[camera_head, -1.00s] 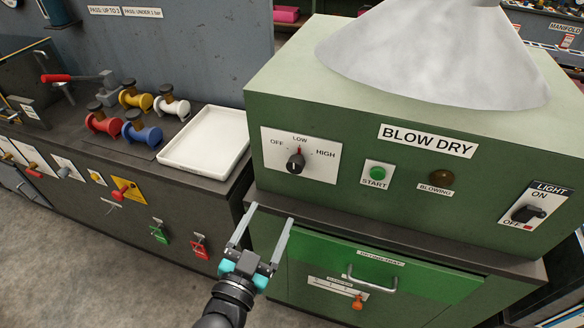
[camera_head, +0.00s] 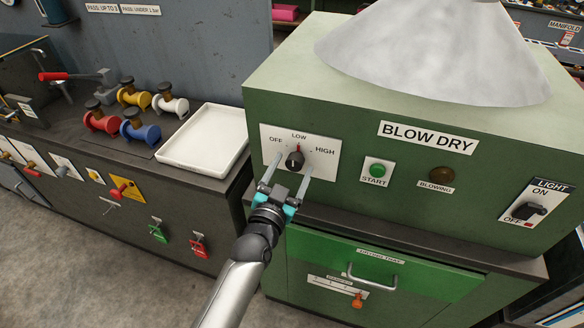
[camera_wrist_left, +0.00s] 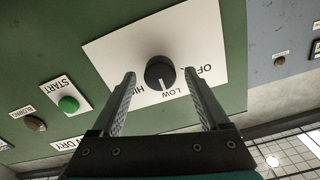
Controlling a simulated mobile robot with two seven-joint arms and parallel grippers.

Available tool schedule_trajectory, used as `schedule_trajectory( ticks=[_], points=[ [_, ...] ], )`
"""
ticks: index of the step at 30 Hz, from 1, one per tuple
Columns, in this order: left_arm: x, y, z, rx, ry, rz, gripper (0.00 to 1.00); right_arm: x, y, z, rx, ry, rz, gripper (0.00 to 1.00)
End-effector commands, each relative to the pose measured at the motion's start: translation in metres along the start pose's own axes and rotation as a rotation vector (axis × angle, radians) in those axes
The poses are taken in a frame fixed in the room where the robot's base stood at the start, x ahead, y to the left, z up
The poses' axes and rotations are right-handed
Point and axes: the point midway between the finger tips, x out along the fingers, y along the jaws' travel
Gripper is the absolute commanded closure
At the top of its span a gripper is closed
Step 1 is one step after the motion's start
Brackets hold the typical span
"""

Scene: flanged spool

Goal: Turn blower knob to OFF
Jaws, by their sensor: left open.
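The blower knob (camera_head: 295,161) is a round black knob on a white plate (camera_head: 328,161) marked OFF, LOW and HIGH, on the front of the green blow dry cabinet. Its pointer is at LOW. The knob also shows in the left wrist view (camera_wrist_left: 160,73), with its white line towards LOW. My left gripper (camera_head: 293,164) is open in front of the plate. In the left wrist view its fingertips (camera_wrist_left: 160,76) lie on either side of the knob, with visible gaps. I cannot tell how far they reach along its depth. My right gripper is not in view.
A green START button (camera_head: 377,170), a brown BLOWING lamp (camera_head: 442,174) and a light switch (camera_head: 528,211) sit right of the plate. A drawer handle (camera_head: 372,281) is below. A white tray (camera_head: 206,140) and several coloured spools stand left.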

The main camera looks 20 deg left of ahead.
Motion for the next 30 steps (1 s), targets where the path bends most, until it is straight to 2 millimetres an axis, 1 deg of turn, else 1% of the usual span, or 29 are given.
schedule_trajectory(
  ticks=[3,11,14,30],
  points=[
    [0.0044,-0.0002,-0.0004,0.0,0.001,-0.001,0.22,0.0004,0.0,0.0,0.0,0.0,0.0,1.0],
    [0.0048,-0.0002,-0.0003,0.0,0.0,-0.001,0.22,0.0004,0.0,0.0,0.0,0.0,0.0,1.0],
    [0.0047,-0.0003,-0.0003,0.0,0.0,-0.001,0.32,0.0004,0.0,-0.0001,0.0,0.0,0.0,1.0],
    [0.0045,-0.0004,-0.0003,0.0,0.001,-0.001,0.93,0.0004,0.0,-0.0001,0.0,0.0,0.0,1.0]
  ],
)
